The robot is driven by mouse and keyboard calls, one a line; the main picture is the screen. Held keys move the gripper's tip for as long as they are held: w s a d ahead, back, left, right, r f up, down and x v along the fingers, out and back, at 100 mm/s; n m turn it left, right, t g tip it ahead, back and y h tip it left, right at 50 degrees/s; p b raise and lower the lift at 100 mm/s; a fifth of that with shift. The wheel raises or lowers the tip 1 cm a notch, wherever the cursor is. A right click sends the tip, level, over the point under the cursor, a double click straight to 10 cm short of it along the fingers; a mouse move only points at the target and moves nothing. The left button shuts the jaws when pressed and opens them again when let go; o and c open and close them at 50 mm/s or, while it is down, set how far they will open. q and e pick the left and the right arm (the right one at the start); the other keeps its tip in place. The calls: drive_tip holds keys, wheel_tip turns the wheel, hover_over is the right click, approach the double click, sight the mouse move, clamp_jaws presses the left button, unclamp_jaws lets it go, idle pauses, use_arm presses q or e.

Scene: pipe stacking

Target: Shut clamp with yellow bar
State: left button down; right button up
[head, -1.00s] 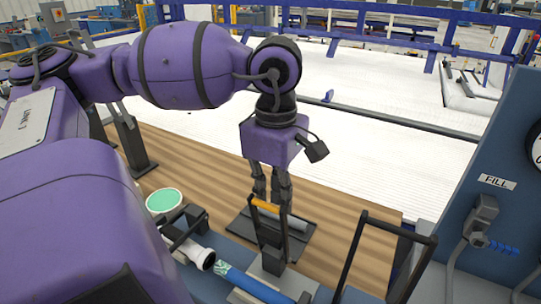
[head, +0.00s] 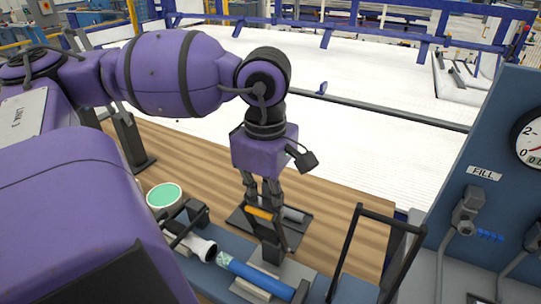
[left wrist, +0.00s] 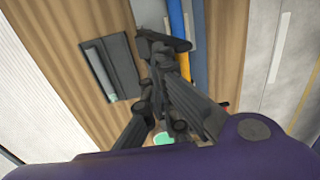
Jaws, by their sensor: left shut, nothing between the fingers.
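The clamp's yellow bar (head: 260,214) tops a dark upright handle frame beside a blue pipe (head: 250,274) on the bench fixture. The bar also shows in the left wrist view (left wrist: 184,72), beside the blue pipe (left wrist: 177,18). My left gripper (head: 270,203) is shut and empty, pointing down, with its fingertips right at the bar in the head view. In the left wrist view its fingers (left wrist: 165,45) lie alongside the bar, partly covering it. Whether they touch it I cannot tell. My right gripper is not in view.
Another black handle frame (head: 393,217) stands upright to the right. A green-topped can (head: 164,194) and a white pipe end (head: 204,250) are at the left. A dark tray with a grey pipe (head: 293,215) lies behind the bar. A gauge panel (head: 485,173) rises at the right.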

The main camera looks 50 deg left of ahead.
use_arm(q)
drive_tip(key=shift+s+d+f+p, duration=0.15)
drive_tip(key=shift+s+p, duration=0.1)
drive_tip(key=shift+s, duration=0.3)
drive_tip(key=shift+s+d+r+p, duration=0.15)
drive_tip(key=shift+s+p, duration=0.1)
drive_tip(key=shift+s, duration=0.25)
drive_tip(key=shift+s+f, duration=0.1)
drive_tip(key=shift+f, duration=0.05)
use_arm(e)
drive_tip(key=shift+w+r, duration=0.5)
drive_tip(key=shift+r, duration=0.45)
